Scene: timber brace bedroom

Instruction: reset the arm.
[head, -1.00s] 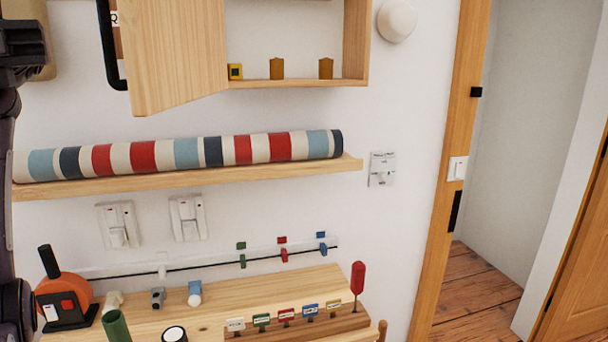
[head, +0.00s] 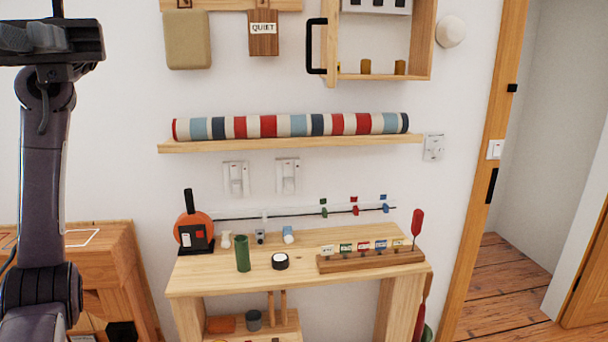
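My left arm stands upright along the left edge of the head view, its dark forearm rising past the wooden furniture. My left gripper (head: 50,40) is at its top, in the upper left corner, in front of the bare white wall. It touches nothing that I can see. Its fingers are seen at an angle that does not show whether they are open or shut, and I see nothing held. My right arm and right gripper are not in view.
A wooden workbench (head: 290,290) stands ahead with a green tube (head: 242,253), an orange-and-black device (head: 193,228) and a labelled rack (head: 372,259). Above are a shelf (head: 300,144) with a striped roll (head: 290,125) and an open cabinet (head: 420,50). A doorway is at right.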

